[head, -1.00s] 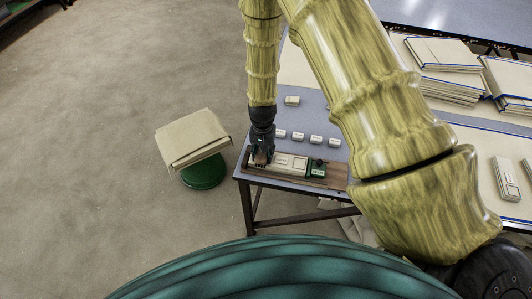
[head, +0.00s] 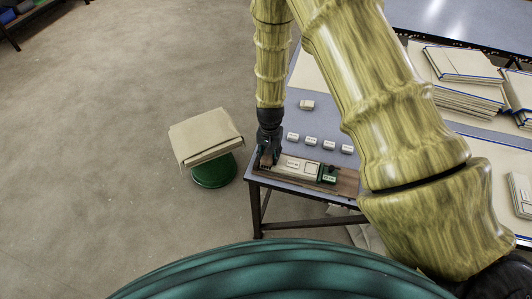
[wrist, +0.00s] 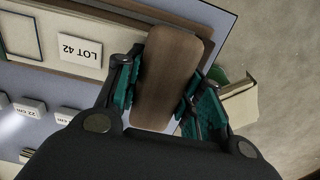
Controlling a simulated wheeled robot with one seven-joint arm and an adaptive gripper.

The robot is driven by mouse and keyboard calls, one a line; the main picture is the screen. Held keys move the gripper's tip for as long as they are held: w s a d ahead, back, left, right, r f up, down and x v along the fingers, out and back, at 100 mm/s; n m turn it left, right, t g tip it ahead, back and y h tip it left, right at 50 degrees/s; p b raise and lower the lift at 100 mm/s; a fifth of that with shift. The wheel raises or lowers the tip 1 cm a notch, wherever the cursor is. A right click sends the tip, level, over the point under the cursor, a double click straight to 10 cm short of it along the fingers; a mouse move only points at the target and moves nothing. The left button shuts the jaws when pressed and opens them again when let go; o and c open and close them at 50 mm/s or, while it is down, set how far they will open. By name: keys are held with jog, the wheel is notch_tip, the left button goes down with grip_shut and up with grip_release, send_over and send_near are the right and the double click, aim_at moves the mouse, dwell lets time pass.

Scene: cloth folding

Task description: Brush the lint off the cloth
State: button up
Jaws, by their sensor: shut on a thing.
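My gripper (head: 268,157) is at the left end of the small grey table. In the wrist view my gripper (wrist: 163,88) has its two teal-padded fingers on either side of a brown wooden block (wrist: 170,70), which looks like the back of the brush, and is shut on it. Any bristles are hidden. In the head view the brush is small and mostly covered by the gripper. A folded beige cloth (head: 205,135) lies on a green round stool (head: 213,174), left of the table and apart from the gripper. Lint is too small to make out.
The grey table (head: 300,99) holds a wooden tray (head: 347,183) with a pale labelled block (head: 293,163) and a green piece (head: 328,174). Several small white labelled blocks (head: 311,141) stand behind it. Stacked boards (head: 465,95) lie at right. The floor around the stool is clear.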

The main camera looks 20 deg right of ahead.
aim_at(286, 162)
jog(key=shift+s+d, duration=0.6)
jog(key=shift+d, duration=0.3)
jog(key=shift+s+d, duration=0.65)
jog(key=shift+d, duration=0.2)
jog(key=shift+s+d, duration=0.6)
jog(key=shift+d, duration=0.3)
jog(key=shift+p, duration=0.4)
jog(key=shift+w, duration=0.1)
jog(key=shift+w+a, duration=0.75)
jog(key=shift+a, duration=0.35)
jog(key=shift+w+a, duration=0.8)
jog(key=shift+a, duration=0.35)
jog(key=shift+w+a, duration=0.75)
jog(key=shift+a, duration=0.35)
jog(key=shift+r+p, duration=1.75)
jog(key=shift+r, duration=1.3)
